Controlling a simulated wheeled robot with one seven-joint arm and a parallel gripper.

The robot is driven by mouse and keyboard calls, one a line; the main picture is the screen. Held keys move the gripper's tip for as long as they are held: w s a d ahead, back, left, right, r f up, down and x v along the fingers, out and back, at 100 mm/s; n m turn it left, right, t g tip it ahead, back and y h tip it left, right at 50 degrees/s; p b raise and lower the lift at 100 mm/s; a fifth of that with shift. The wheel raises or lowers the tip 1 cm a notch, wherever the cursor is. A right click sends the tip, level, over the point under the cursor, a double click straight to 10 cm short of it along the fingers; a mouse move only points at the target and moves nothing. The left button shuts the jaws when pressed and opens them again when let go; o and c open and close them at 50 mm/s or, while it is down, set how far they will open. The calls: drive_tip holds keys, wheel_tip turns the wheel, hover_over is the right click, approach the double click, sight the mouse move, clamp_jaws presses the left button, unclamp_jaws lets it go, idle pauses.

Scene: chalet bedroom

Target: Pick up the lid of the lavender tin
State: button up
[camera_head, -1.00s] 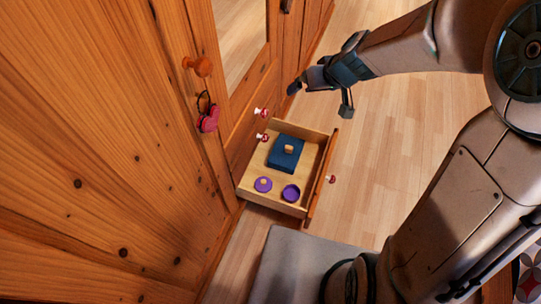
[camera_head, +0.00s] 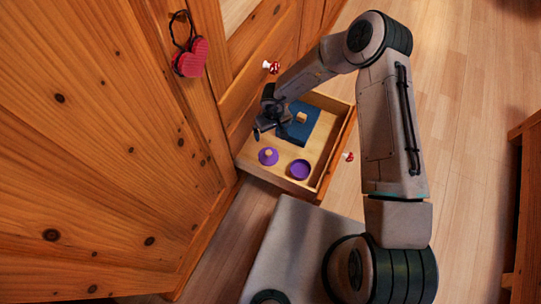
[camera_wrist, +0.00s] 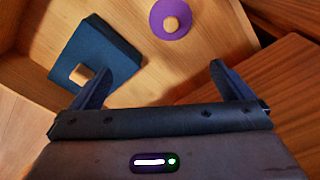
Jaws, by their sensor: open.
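The lavender tin's lid (camera_head: 263,159) is a flat purple disc with a small wooden knob. It lies on the floor of the open drawer, at its left front. The round purple tin (camera_head: 300,170) stands open to its right, apart from it. In the wrist view the lid (camera_wrist: 160,28) is near the top edge, beyond the fingertips, and the tin is out of view. My gripper (camera_head: 263,127) is over the drawer's left side, behind the lid in the head view. In the wrist view my gripper (camera_wrist: 163,78) is open with nothing between its fingers.
A dark blue square lid or box with a wooden knob (camera_head: 305,131) lies behind the lid in the wooden drawer (camera_head: 328,178). The cabinet front (camera_head: 120,150) rises close on the left. A red heart (camera_head: 190,58) hangs there. The wooden floor right of the drawer is clear.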

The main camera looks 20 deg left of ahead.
wheel_tip(320, 180, down, 5)
drive_tip(key=s+b, duration=0.1)
drive_tip(key=s, duration=0.1)
drive_tip(key=b, duration=0.3)
hover_over(269, 153)
drive_tip(key=shift+g+h, duration=0.3)
drive_tip(key=shift+g, duration=0.1)
drive_tip(key=f, duration=0.5)
drive_tip(key=shift+s+d+f, duration=0.15)
drive_tip(key=shift+d+f, duration=0.15)
drive_tip(key=shift+f, duration=0.05)
drive_tip(key=shift+a+f+b, duration=0.2)
drive_tip(key=shift+f+b, duration=0.6)
drive_tip(key=shift+f, duration=0.75)
drive_tip(key=shift+a+f+b, duration=0.15)
drive_tip(key=shift+f+b, duration=0.65)
drive_tip(key=shift+f, duration=0.75)
drive_tip(key=c, duration=0.9)
